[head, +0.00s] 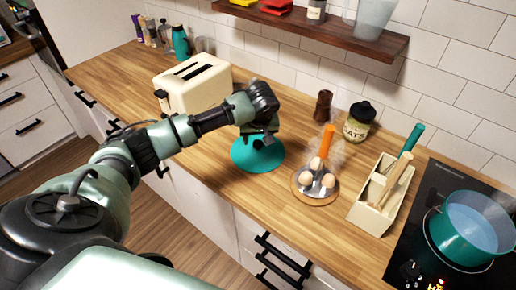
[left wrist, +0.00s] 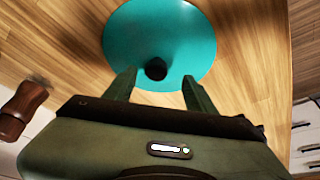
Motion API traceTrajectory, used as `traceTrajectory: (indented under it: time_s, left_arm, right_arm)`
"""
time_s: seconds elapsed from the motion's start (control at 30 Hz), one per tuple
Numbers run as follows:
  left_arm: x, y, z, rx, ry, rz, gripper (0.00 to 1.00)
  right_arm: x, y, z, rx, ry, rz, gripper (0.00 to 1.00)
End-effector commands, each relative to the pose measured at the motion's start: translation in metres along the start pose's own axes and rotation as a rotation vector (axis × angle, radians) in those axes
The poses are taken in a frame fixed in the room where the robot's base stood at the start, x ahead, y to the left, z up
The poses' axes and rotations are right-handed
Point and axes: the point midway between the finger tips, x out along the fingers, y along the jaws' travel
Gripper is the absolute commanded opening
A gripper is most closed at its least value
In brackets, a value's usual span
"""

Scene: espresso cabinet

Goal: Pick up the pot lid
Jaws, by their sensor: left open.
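The teal pot lid (head: 245,156) lies on the wooden counter, in front of the toaster. My right gripper is not in view. The teal pot (head: 448,246) stands on the cooktop at the right.
A cream toaster (head: 196,86) stands behind my left arm. A plate with eggs (head: 316,198) and an orange-handled tool is right of the lid. A utensil holder (head: 366,214), an oats jar (head: 358,122) and a brown mill (head: 322,106) stand nearby. A shelf (head: 330,32) hangs above.

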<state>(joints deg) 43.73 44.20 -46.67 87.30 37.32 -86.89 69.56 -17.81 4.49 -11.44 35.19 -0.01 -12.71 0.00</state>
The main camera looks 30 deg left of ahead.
Motion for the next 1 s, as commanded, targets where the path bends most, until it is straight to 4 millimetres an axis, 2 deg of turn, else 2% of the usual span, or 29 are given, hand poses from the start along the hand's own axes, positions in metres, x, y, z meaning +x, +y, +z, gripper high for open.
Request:
traceTrajectory:
  time_s: [0.1, 0.3, 0.4, 0.53, 0.57, 0.73, 0.77, 1.0]
  left_arm:
    - [0.014, 0.002, -0.004, -0.002, -0.002, -0.004, 0.55]
    - [0.038, 0.002, -0.003, 0.0, 0.001, -0.002, 0.55]
    - [0.041, 0.002, -0.003, 0.001, 0.001, -0.001, 0.55]
    - [0.041, 0.002, -0.002, 0.001, 0.001, 0.0, 0.55]
    - [0.041, 0.002, -0.002, 0.001, 0.001, -0.001, 0.5]
    - [0.041, 0.002, -0.002, 0.001, 0.001, -0.001, 0.02]
    - [0.041, 0.002, -0.002, 0.001, 0.001, 0.0, 0.0]
    - [0.04, 0.002, -0.002, 0.001, 0.001, 0.0, 0.0]
  right_arm:
    - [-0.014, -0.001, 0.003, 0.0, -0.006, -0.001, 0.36]
    - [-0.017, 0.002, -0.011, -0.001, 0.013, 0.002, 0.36]
    - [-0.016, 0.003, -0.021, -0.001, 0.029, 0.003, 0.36]
    - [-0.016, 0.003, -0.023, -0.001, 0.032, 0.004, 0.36]
    - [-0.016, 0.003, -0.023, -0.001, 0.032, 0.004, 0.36]
    - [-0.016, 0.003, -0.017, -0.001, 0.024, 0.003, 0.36]
    - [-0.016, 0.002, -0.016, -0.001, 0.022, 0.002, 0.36]
    - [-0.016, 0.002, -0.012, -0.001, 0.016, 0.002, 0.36]
